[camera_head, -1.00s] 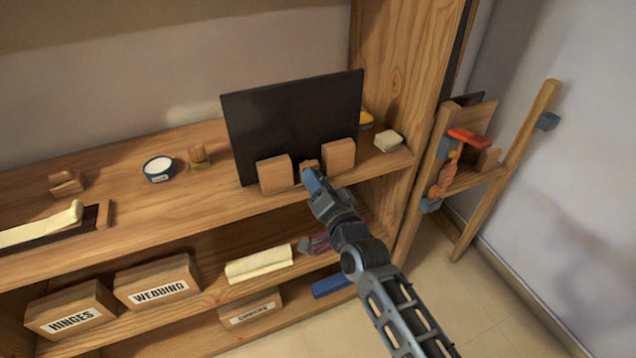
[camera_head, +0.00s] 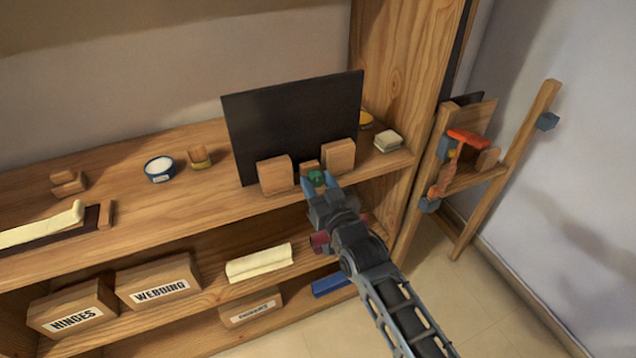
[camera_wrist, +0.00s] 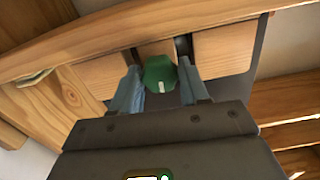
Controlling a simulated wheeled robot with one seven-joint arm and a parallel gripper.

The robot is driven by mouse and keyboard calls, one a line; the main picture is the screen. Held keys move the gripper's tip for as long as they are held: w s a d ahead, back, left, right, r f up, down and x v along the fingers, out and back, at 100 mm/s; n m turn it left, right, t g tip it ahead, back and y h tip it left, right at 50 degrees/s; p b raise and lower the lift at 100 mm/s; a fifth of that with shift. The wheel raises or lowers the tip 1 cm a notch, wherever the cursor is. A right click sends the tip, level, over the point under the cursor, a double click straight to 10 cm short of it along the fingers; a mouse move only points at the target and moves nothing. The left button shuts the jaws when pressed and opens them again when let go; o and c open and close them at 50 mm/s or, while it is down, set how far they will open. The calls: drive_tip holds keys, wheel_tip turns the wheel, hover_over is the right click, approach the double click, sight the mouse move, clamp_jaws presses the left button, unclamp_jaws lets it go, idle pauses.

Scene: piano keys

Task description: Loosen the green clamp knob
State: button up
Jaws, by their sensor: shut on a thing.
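The green clamp knob (camera_head: 316,178) sits low in front of the black panel (camera_head: 295,125), between two wooden blocks (camera_head: 275,175) (camera_head: 339,156). It also shows in the wrist view (camera_wrist: 159,72) as a faceted green knob with a white mark facing down in the picture. My gripper (camera_head: 319,184) has its blue fingers on either side of the knob and is shut on it. The fingers show left and right of the knob in the wrist view (camera_wrist: 160,84). A small wooden piece (camera_head: 309,168) lies behind the knob.
On the same shelf, a blue-rimmed bowl (camera_head: 160,169) stands to the left and a pale block (camera_head: 388,141) to the right. Labelled boxes (camera_head: 160,282) and a cream roll (camera_head: 259,263) are on the shelf below. A wooden rack (camera_head: 470,180) stands at right.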

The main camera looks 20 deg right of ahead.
drive_tip(key=shift+s+f+n, duration=0.1)
drive_tip(key=shift+f+n, duration=0.05)
drive_tip(key=shift+n, duration=0.35)
drive_tip(key=o, duration=0.8)
drive_tip(key=shift+c, duration=0.2)
drive_tip(key=s, duration=0.7)
drive_tip(key=shift+s, duration=0.4)
